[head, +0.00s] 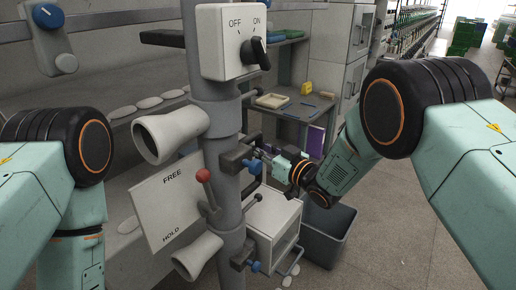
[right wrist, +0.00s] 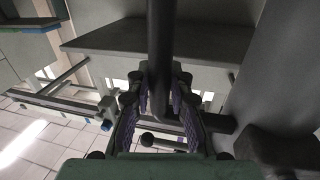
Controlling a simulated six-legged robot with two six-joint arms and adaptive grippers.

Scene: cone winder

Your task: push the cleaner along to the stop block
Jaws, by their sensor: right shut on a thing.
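The cleaner shows in the head view as a grey upright column (head: 230,150) with two pale flared nozzles (head: 157,137), an OFF/ON switch box (head: 228,42) turned towards ON, and a FREE/HOLD plate (head: 160,208) with a red-knobbed lever (head: 203,176). Dark brackets with blue knobs stand on its right side. My right gripper (head: 262,160) is beside the upper bracket (head: 238,158). In the right wrist view its fingers are closed around a dark upright bar (right wrist: 161,50). I cannot make out the stop block. My left arm shows at the left, its gripper out of frame.
A grey bin (head: 330,238) stands on the floor right of the column. Behind it is a bench (head: 290,108) with small items and a purple panel below. The winder's long ledge runs behind the column at left. Floor at the far right is open.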

